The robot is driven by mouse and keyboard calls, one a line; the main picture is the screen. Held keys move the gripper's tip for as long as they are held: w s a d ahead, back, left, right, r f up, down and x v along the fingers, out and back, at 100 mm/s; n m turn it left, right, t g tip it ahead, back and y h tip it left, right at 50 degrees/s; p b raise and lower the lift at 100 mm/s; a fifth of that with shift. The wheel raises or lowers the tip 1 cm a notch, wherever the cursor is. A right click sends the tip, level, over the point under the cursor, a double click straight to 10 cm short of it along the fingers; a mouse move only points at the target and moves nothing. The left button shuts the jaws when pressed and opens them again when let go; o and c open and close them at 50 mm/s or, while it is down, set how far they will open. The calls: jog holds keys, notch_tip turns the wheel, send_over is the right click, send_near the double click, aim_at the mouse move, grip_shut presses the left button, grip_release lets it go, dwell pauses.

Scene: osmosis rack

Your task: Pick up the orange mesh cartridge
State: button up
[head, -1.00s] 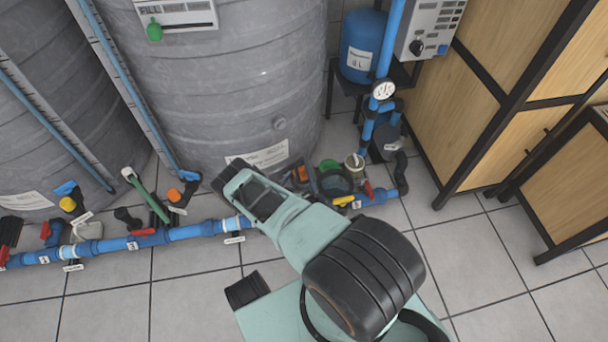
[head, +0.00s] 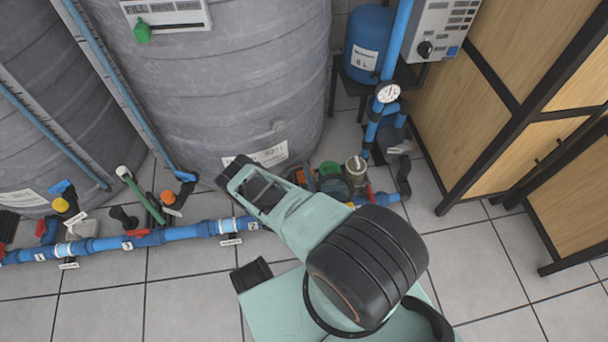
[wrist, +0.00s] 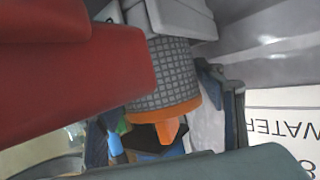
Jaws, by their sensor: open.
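The orange mesh cartridge (wrist: 170,78) shows in the wrist view as a grey grid-patterned cylinder with an orange rim and an orange tip pointing down. Its upper end meets a pale grey part (wrist: 178,17). My gripper (wrist: 165,128) is open, with dark finger parts seen to the right and lower left of the cartridge; I cannot tell whether they touch it. In the head view, my arm hides most of this area. A small orange patch (head: 299,177) shows beside the arm, but I cannot tell if it is the cartridge.
A large red surface (wrist: 75,75) fills the wrist view's left foreground. The grey tank (head: 220,90) stands close behind my arm. A blue pipe (head: 180,232) with valves runs along the floor. Wooden cabinets (head: 480,110) stand right. Tiled floor is clear at lower left and lower right.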

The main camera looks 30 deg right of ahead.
jog(key=c, duration=0.9)
jog(key=shift+r, duration=0.1)
